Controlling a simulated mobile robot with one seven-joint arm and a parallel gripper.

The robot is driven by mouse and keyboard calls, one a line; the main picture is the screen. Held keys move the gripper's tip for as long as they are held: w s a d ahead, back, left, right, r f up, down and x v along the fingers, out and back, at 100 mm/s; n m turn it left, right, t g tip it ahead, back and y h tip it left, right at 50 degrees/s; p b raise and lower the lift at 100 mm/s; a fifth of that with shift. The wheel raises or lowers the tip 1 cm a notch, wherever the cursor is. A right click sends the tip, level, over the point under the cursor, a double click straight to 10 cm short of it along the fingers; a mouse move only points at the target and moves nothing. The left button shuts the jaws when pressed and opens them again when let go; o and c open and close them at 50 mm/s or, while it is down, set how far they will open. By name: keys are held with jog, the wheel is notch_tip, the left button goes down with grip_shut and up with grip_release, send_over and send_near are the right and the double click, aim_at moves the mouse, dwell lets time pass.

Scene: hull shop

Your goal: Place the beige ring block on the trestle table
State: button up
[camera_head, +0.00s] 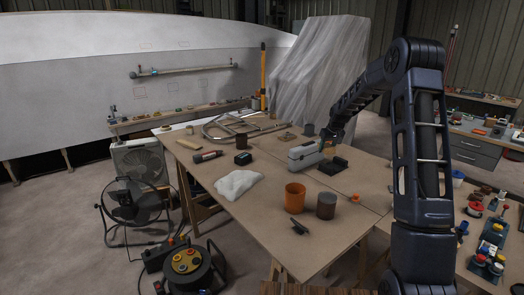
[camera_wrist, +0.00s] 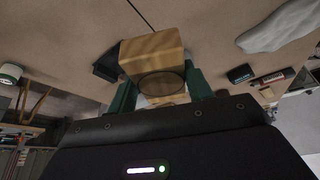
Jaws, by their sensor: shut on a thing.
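My gripper (camera_head: 328,142) reaches down over the far right part of the trestle table (camera_head: 265,208), beside a grey box. In the wrist view my gripper (camera_wrist: 159,88) has its green fingers closed on both sides of the beige ring block (camera_wrist: 152,50). The block is pale wood-coloured, with a dark round opening facing the camera. In the head view the block is small and mostly hidden by the gripper. The tabletop also shows in the wrist view (camera_wrist: 200,25). I cannot tell whether the block touches it.
Close by are the grey box (camera_head: 304,155) and a black tray-like object (camera_head: 333,166). An orange cup (camera_head: 294,197), a grey can (camera_head: 326,206), a white cloth (camera_head: 237,184) and a black clamp (camera_head: 299,227) stand nearer. Bare tabletop lies between the cloth and the front edge.

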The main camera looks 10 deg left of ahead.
aim_at(321, 190)
notch_tip(321, 190, down, 24)
jog(key=shift+f, duration=0.1)
dwell(0.6)
jog(key=o, duration=1)
jog(key=shift+f, duration=0.1)
jog(key=s+f+v, duration=0.1)
jog(key=s+v, duration=0.2)
jog(key=v, duration=2.5)
jog(key=s+d+r+m+h, duration=0.1)
jog(key=s+d+r+m, duration=0.1)
jog(key=s+r, duration=1)
jog(key=s+d+r+m, duration=0.1)
jog(key=s+d+r, duration=0.1)
jog(key=s, duration=1.3)
jog(key=s+d+r+m, duration=0.1)
jog(key=s+d+r, duration=0.1)
jog(key=s, duration=1.3)
jog(key=shift+s+d+r+m+h, duration=0.2)
jog(key=shift+s+m+h, duration=0.1)
jog(key=shift+h, duration=0.1)
